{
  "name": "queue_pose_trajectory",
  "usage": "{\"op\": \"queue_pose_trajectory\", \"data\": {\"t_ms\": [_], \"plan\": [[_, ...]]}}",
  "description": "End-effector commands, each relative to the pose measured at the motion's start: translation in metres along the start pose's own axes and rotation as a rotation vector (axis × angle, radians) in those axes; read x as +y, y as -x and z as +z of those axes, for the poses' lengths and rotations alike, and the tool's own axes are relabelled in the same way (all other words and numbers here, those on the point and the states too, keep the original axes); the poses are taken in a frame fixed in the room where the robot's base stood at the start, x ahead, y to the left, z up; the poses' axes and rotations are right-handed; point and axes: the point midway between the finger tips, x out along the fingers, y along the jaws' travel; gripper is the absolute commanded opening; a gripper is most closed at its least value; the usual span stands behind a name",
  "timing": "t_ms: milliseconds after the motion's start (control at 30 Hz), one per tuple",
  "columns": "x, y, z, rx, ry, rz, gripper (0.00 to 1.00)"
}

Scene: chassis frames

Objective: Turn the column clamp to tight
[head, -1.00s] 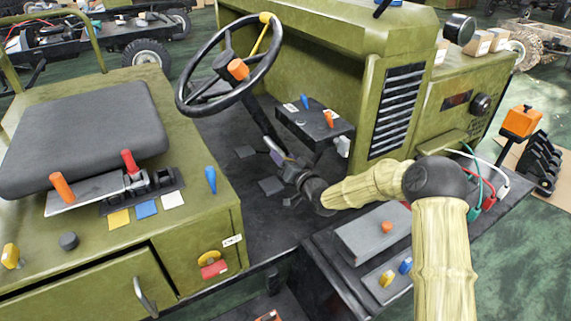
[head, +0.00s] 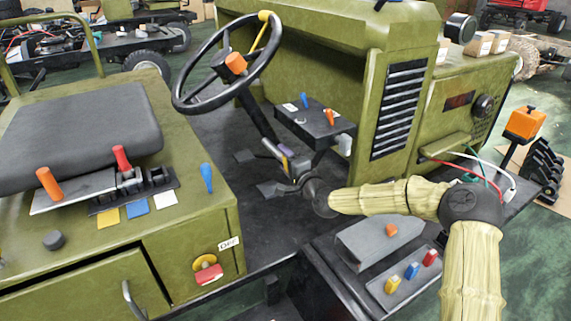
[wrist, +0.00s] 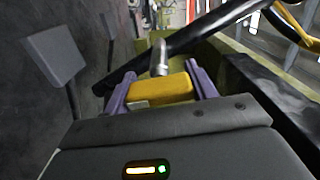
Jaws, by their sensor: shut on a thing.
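The column clamp shows in the wrist view as a yellow block-shaped handle (wrist: 163,90) on a short metal stem (wrist: 159,58), close to the dark steering column (wrist: 190,42). My gripper (wrist: 162,76) has its two purple fingers on either side of the yellow handle, shut on it. In the head view the steering column (head: 262,122) runs down from the steering wheel (head: 180,108), and my gripper (head: 286,153) is small beside its lower part. The handle is mostly hidden there, and I cannot read any tight or loose mark.
A black switch box (head: 313,122) with blue and orange levers stands just right of the column. Foot pedals (head: 270,189) are below. The seat (head: 80,130) is at left, and a side console (head: 375,245) lies under my arm.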

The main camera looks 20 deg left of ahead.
Motion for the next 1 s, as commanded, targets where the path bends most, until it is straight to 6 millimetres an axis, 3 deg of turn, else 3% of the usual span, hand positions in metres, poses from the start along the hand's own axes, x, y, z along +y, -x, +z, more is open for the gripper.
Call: {"op": "queue_pose_trajectory", "data": {"t_ms": [300,767,800,900,1000], "plan": [[0.002,0.0003,-0.0015,0.003,-0.126,0.001,0.34],[0.0019,0.0002,-0.0014,0.003,-0.145,0.002,0.34],[0.0019,0.0002,-0.0014,0.003,-0.145,0.002,0.62],[0.0018,0.0002,-0.0012,0.003,-0.144,0.002,0.78],[0.0015,0.0001,-0.0008,0.002,-0.143,0.002,0.78]]}}
